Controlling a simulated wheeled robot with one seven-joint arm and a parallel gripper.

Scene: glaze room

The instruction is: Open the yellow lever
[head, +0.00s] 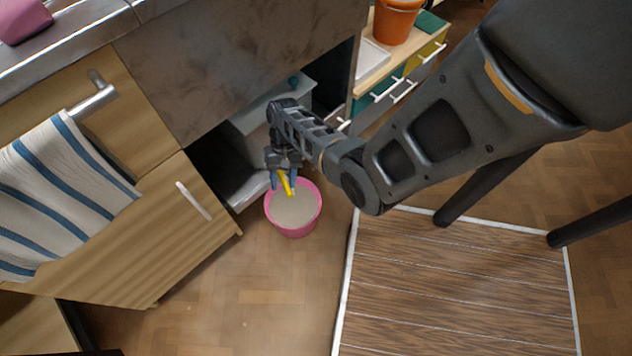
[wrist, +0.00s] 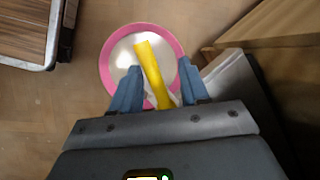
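The yellow lever (head: 287,186) shows in the head view at the end of my gripper (head: 283,181), above a pink bucket (head: 293,232). In the wrist view the yellow lever (wrist: 152,70) runs up and slightly left between the two blue fingers of my gripper (wrist: 159,68). The fingers stand apart, with gaps visible on both sides of the lever. The lever's base and what it is mounted on are hidden behind my gripper. The pink bucket (wrist: 106,75) lies below and holds pale grey-white contents.
An open dark cabinet space (head: 215,160) is behind my gripper. A wooden cabinet door (head: 165,235) with a striped towel (head: 60,190) is at left. A drawer unit (head: 400,85) carrying an orange pot (head: 396,20) stands at back right. A wood-slatted platform (head: 455,285) lies at right.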

